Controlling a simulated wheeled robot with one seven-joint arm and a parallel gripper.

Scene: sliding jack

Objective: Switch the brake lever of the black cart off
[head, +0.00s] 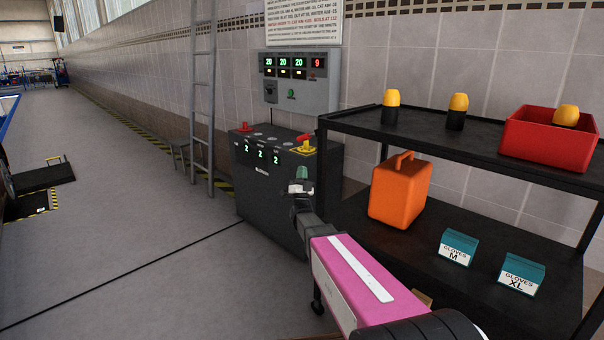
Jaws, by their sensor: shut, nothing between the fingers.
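A black shelf cart (455,141) stands at the right, with two shelves and dark posts. I take it to be the black cart. A small dark caster (317,302) shows low near its left end, beside my arm. I cannot make out a brake lever on it; its lower part is largely hidden by my pink arm. My gripper (300,187) is shut and empty, in front of the dark cabinet and left of the cart. A small green piece shows just above the fingers; I cannot tell whether they touch it.
The dark cabinet (262,182) has red and yellow knobs on top. The cart carries yellow-topped items, a red bin (545,143), an orange container (398,195) and two glove boxes (458,247). A ladder (203,90) leans behind. The floor at left is mostly clear.

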